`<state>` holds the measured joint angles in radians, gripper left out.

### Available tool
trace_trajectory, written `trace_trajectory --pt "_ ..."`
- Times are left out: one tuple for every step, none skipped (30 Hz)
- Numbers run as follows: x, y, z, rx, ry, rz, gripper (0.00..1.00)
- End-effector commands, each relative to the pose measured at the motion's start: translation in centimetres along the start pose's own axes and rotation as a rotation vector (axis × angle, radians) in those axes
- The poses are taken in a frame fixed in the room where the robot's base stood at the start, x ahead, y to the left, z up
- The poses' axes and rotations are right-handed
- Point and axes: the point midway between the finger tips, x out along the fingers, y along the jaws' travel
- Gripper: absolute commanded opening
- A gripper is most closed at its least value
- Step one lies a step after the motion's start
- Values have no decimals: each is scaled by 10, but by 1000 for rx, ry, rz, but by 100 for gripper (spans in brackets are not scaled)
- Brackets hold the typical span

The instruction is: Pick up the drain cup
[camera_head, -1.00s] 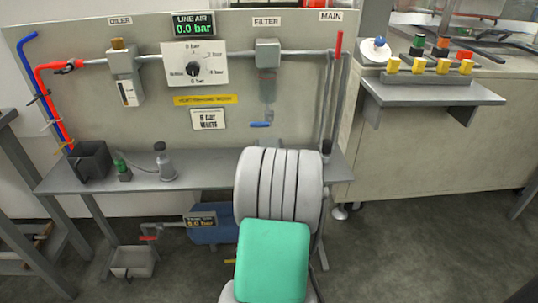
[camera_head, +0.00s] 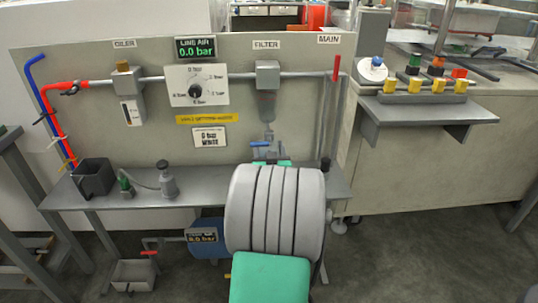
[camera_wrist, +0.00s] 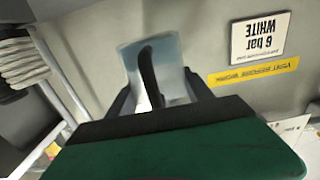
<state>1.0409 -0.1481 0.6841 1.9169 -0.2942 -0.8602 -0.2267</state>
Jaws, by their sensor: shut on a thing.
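In the wrist view, a pale, translucent cup-like thing (camera_wrist: 172,83), which I take to be the drain cup, sits between the dark fingers of my gripper (camera_wrist: 158,98). My gripper is shut on it. A dark curved strip shows in or behind the cup; I cannot tell which. In the head view, green parts of my gripper (camera_head: 271,163) show just past my grey arm, below the filter (camera_head: 267,104) and its blue lever (camera_head: 260,144). My arm hides most of the gripper there, and I cannot tell whether the cup touches the bench.
The grey bench (camera_head: 210,184) carries a dark open box (camera_head: 94,178), a small green-topped bottle (camera_head: 126,186) and a grey canister (camera_head: 166,180) at left. A shelf with coloured buttons (camera_head: 425,108) juts out at right. A small bin (camera_head: 133,275) stands on the floor.

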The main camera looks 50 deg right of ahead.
Motion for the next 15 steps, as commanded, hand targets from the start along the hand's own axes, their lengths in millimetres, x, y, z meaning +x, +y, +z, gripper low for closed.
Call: trace_trajectory --pt "-8 1 -3 1 -1 1 11" --pt "-14 0 -2 2 -1 0 11" --pt "-22 1 -2 1 0 1 11" --pt "-29 1 -3 2 1 1 11" --pt "-36 1 -3 2 2 3 11" --pt "-45 1 -2 2 1 2 11" --pt "-53 1 -2 2 1 3 11" --pt "-61 2 -2 2 2 4 11" --pt "-74 2 -2 2 1 4 11" --pt "-83 2 -2 1 2 5 11" --pt "-93 2 -2 2 3 5 11" --pt "-106 2 -1 1 4 6 11" --pt "-115 2 -1 1 5 7 11" --pt "-124 3 0 0 5 8 11" --pt "-136 3 0 0 5 8 11"
